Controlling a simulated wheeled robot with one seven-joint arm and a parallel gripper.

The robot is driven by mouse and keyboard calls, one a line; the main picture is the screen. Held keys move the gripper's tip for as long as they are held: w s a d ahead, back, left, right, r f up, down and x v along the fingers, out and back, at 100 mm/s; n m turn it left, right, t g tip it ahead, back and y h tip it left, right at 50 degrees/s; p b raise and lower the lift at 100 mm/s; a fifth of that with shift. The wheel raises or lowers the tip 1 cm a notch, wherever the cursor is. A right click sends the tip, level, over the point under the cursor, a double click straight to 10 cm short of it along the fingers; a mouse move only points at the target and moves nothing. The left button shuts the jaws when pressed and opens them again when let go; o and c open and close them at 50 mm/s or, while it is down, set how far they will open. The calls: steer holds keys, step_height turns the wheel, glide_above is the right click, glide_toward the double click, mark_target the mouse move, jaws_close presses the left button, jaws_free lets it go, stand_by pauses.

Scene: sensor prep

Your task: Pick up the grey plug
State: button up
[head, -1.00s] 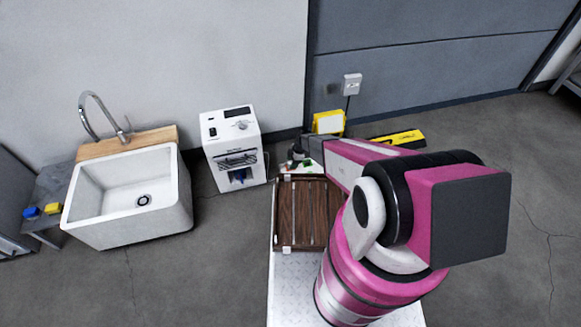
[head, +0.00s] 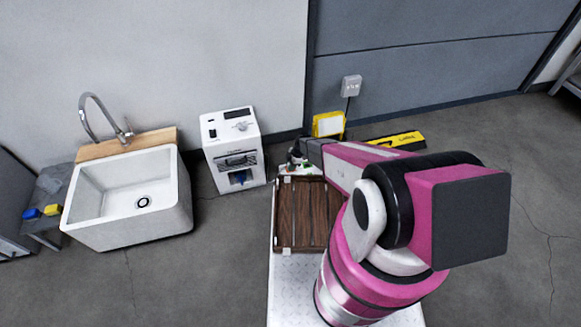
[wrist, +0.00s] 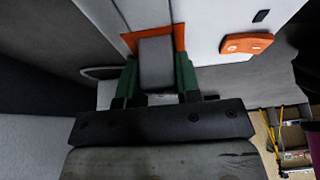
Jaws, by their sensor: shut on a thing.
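In the wrist view the grey plug (wrist: 157,64) is a dark grey block between the two green fingers of my gripper (wrist: 157,80), which is shut on it. Its far end is in front of an orange-framed patch (wrist: 180,36) on a white surface (wrist: 205,35). I cannot tell whether the plug touches that patch. In the head view my gripper (head: 296,158) is small, beyond the wooden tray, and the plug cannot be made out.
A slatted wooden tray (head: 285,237) lies in front of my arm. A white machine (head: 228,128) and a sink (head: 185,200) stand to the left. A yellow object (head: 328,123) and a yellow-black case (head: 398,140) are near the wall. An orange part (wrist: 246,43) sits right of the plug.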

steer(key=shift+r, duration=0.5)
step_height(320, 180, up, 2)
steer(key=shift+s+r, duration=0.1)
steer(key=shift+r, duration=0.15)
steer(key=s+a+r, duration=0.3)
steer(key=s+a, duration=0.2)
steer(key=s, duration=0.5)
steer(key=shift+s+a, duration=0.15)
steer(key=w+d, duration=0.8)
steer(key=d, duration=0.4)
steer(key=w+d, duration=0.8)
steer(key=d, duration=0.4)
steer(key=shift+d, duration=0.3)
stand_by(1.9)
steer(key=shift+f, duration=0.65)
stand_by(0.7)
